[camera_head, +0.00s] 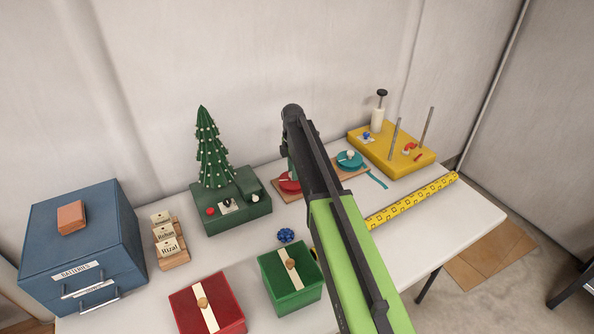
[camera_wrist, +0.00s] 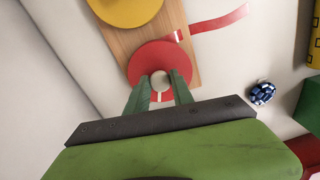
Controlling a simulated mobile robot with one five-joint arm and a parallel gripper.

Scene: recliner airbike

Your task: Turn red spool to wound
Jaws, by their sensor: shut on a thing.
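The red spool (camera_head: 287,187) is a flat red disc lying on a wooden board (camera_head: 279,194); the arm hides part of it in the head view. In the wrist view the red spool (camera_wrist: 145,60) carries a pale knob (camera_wrist: 160,79). A strip of red ribbon (camera_wrist: 215,22) runs from its upper edge off to the right over the table. My gripper (camera_wrist: 161,92) is over the spool's near edge, its two green fingers on either side of the knob and shut on it. The fingertips' contact with the knob is partly hard to see.
A yellow spool (camera_wrist: 125,8) and a teal spool (camera_head: 351,160) share the board. A tree on a green base (camera_head: 235,210) stands left of it.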

